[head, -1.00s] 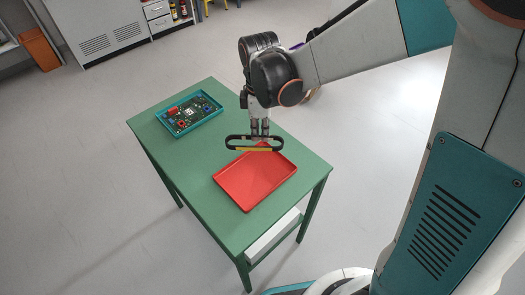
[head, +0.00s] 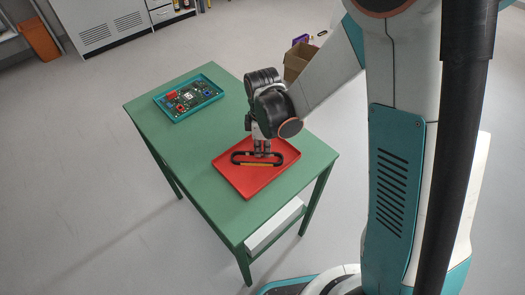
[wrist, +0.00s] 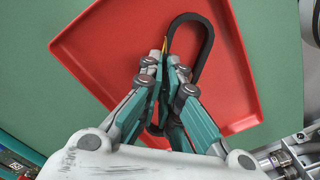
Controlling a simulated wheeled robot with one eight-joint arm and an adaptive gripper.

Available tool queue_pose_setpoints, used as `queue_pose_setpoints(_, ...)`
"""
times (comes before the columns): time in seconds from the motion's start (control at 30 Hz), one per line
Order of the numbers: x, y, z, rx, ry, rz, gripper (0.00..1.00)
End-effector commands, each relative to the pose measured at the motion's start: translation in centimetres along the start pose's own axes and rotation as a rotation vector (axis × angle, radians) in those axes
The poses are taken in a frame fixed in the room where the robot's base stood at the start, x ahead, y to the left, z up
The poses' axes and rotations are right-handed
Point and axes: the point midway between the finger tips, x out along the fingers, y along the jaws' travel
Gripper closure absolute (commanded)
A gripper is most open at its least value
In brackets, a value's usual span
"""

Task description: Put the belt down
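The belt (head: 241,160) is a black loop with a yellow strip along one side. It is over the red tray (head: 228,172) on the green table; I cannot tell whether it touches the tray floor. My gripper (head: 262,153) points down above the tray with its fingers at the middle of the belt. In the wrist view the fingers (wrist: 166,68) are close together on the belt's yellow-marked side, and the belt's rounded end (wrist: 190,18) sticks out past them.
A teal tray (head: 210,100) with a circuit board (head: 188,96) lies on the table's far left part. The green table top (head: 190,145) is clear between the trays. A cardboard box (head: 297,62) stands behind my arm.

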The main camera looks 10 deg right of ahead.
Motion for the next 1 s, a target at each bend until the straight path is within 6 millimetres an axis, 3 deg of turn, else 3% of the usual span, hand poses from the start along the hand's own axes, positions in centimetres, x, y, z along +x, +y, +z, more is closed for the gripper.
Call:
queue_pose_setpoints(0.33,0.4,0.0,0.0,0.0,0.0,0.0,1.0)
queue_pose_setpoints(0.43,0.3,0.0,0.0,0.0,0.0,0.0,0.75)
queue_pose_setpoints(0.83,-0.1,0.0,0.0,0.0,0.0,0.0,0.75)
queue_pose_setpoints(1.0,-2.5,0.0,0.0,0.0,0.0,0.0,0.75)
